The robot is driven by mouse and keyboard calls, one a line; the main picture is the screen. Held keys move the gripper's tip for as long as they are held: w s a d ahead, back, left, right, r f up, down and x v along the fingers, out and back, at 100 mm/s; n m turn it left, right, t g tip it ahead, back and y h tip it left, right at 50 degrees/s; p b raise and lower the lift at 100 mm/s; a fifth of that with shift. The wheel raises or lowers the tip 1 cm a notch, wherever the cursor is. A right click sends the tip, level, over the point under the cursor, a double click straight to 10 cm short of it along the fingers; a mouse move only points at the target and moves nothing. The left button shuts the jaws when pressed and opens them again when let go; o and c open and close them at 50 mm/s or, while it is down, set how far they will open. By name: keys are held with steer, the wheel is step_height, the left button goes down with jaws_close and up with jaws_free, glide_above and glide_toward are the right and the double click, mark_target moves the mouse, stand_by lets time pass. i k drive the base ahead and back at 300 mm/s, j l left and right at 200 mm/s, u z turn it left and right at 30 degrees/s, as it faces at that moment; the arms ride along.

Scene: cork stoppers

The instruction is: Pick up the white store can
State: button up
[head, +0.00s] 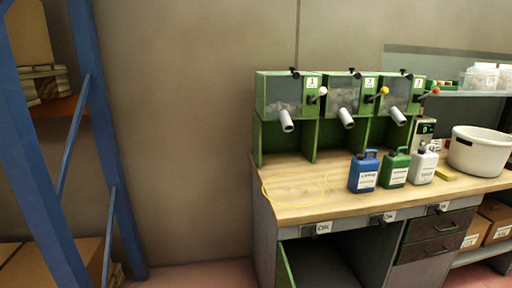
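The white store can (423,165) stands upright on the wooden bench top, at the right end of a row of three cans. A green can (395,168) stands just left of it, and a blue can (364,172) stands left of the green one. The white can has a label on its front and a handle on top. My gripper is not in the head view.
The wooden bench (300,193) carries a green dispenser rack (312,141) with spouts behind the cans. A yellow cord lies on the clear left part. A blue shelf frame (98,120) stands far left.

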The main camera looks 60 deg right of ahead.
mark_target(423, 164)
steer(key=k+l+z, duration=0.1)
steer(key=l+z, duration=0.55)
steer(key=z, duration=0.2)
steer(key=j+z, duration=0.15)
steer(key=z, duration=0.3)
steer(key=j+z, duration=0.1)
steer(key=z, duration=0.35)
steer(key=k+j+z, duration=0.1)
steer(key=z, duration=0.35)
steer(key=k+j+z, duration=0.15)
